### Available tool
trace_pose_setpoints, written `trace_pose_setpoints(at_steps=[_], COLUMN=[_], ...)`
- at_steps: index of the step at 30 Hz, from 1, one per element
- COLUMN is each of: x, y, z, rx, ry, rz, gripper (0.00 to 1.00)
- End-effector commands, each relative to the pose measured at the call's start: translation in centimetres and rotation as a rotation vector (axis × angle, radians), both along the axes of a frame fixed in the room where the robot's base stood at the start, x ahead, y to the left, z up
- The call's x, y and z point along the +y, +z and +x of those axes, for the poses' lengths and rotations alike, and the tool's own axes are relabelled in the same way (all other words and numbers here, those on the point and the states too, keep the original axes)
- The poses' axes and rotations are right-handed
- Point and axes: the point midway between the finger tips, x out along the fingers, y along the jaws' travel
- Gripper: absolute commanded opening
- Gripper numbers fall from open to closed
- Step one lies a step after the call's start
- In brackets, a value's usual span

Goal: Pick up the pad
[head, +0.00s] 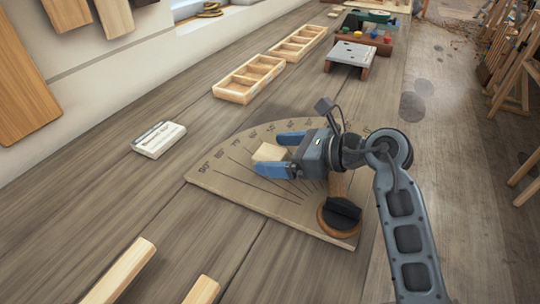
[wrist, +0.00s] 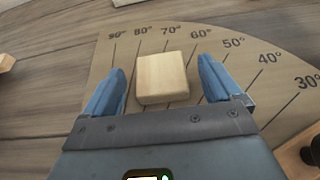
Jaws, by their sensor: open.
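A small pale square wooden block, which looks like the pad (head: 268,152), lies on the fan-shaped angle board (head: 222,183). In the wrist view the pad (wrist: 162,78) sits between the two blue fingers, near the 70° and 60° marks. My gripper (head: 270,154) is open, with one finger on each side of the pad. In the wrist view a gap shows between the pad and each finger of my gripper (wrist: 160,85). I cannot tell how high the fingers are above the board.
A round wooden piece with a black top (head: 340,213) stands on the board's near right corner. A white box-like item (head: 158,139) lies to the left. Divided wooden trays (head: 235,92) stand behind. Wood strips (head: 120,270) lie in front.

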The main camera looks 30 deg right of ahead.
Motion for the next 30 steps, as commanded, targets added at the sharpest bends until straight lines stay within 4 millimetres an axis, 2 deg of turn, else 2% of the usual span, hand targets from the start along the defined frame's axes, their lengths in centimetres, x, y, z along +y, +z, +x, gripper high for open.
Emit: trace_pose_setpoints(at_steps=[4, 11, 27, 30], x=[0.67, 0.67, 0.65, 0.65], y=[-0.4, -0.44, -0.45, -0.43], z=[0.8, 0.85, 0.83, 0.82], rx=[0.0, 0.0, 0.001, 0.001], ry=[0.001, 0.0, 0.0, 0.0], rz=[0.0, 0.0, 0.001, 0.001], gripper=[0.92, 0.92, 0.4, 0.36])
